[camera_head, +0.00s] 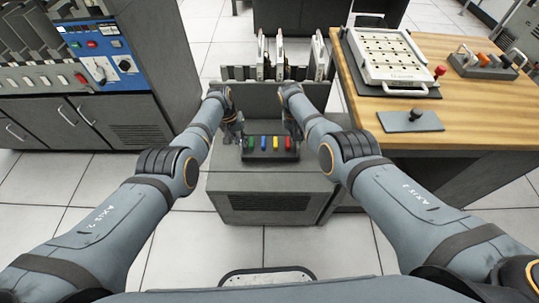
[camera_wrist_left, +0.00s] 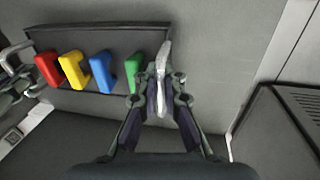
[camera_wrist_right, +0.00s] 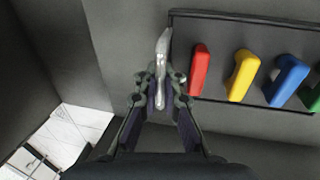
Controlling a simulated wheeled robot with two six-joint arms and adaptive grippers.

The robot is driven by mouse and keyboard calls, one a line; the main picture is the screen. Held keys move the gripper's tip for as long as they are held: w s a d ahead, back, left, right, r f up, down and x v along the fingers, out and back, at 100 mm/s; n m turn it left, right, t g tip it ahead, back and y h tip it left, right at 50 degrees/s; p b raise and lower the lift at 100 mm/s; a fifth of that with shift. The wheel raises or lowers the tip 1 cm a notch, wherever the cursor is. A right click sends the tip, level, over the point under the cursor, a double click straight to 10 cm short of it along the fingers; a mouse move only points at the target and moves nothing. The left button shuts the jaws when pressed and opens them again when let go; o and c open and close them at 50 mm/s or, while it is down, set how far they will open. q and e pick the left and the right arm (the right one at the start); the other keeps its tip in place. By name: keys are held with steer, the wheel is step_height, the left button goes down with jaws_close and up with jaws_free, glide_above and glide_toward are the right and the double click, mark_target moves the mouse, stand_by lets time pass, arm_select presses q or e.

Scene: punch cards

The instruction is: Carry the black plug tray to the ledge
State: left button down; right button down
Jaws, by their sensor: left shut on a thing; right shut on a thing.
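The black plug tray (camera_head: 270,157) is at the grey cabinet in the middle of the head view. It holds green (camera_head: 250,143), blue (camera_head: 263,143), yellow (camera_head: 276,143) and red (camera_head: 288,143) plugs in a row. My left gripper (camera_head: 239,135) is shut on the pale handle (camera_wrist_left: 163,60) at the tray's green end. My right gripper (camera_head: 298,133) is shut on the pale handle (camera_wrist_right: 162,50) at the red end. The tray looks level; I cannot tell whether it rests on the cabinet top or hangs just above it. I cannot tell which surface is the ledge.
The grey cabinet (camera_head: 265,205) has a rack with upright cards (camera_head: 280,55) behind. A wooden table (camera_head: 470,110) at right bears a white punched panel (camera_head: 390,58), a lever block (camera_head: 487,63) and a knobbed plate (camera_head: 410,121). A blue control panel (camera_head: 100,50) stands left.

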arm_select(q)
steer(key=shift+a+f+b, duration=0.1)
steer(key=shift+f+b, duration=0.25)
steer(key=shift+f, duration=0.35)
arm_select(e)
steer(key=shift+d+f, duration=0.1)
steer(key=shift+f, duration=0.6)
arm_select(q)
steer(key=c, duration=1.5)
jaws_free()
steer(key=shift+r, duration=0.15)
arm_select(e)
steer(key=c, duration=1.5)
jaws_free()
steer(key=shift+r, duration=0.2)
arm_select(q)
steer(key=shift+o, duration=0.2)
steer(key=shift+r+p, duration=0.15)
steer(key=shift+p, duration=0.15)
arm_select(e)
steer(key=shift+r, duration=0.1)
